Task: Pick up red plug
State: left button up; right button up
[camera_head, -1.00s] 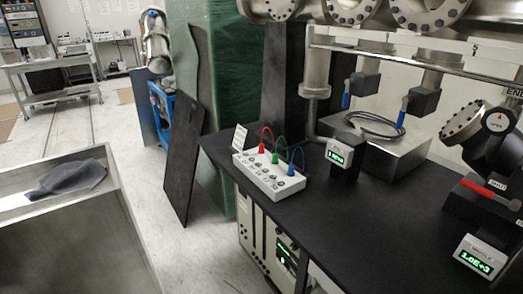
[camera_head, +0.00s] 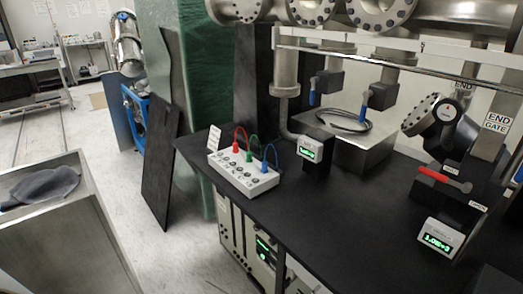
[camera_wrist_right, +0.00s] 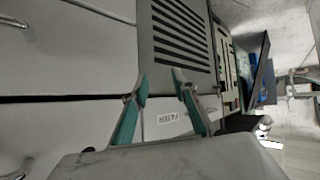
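The red plug (camera_head: 236,147) stands upright in the white socket box (camera_head: 242,177) on the black bench, with a red cable looping from its top. A green plug (camera_head: 249,156) and a blue plug (camera_head: 265,165) stand beside it in the same box. My grippers do not show in the head view. In the right wrist view my right gripper (camera_wrist_right: 160,83) has its two teal-padded fingers apart with nothing between them, in front of grey cabinet fronts. The red plug does not show in that view. My left gripper is in neither view.
The black bench top (camera_head: 330,222) is mostly clear at the front. A small green-lit display (camera_head: 309,149) stands right of the box, and another display (camera_head: 440,238) is at the right. A metal cart (camera_head: 70,220) stands at the left. Vacuum pipes hang over the bench.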

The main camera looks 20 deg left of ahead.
aim_at(235, 150)
jog(key=l+z, duration=0.1)
jog(key=z, duration=0.65)
jog(key=i+j+z, duration=0.15)
jog(key=j, duration=0.7)
jog(key=k, duration=0.05)
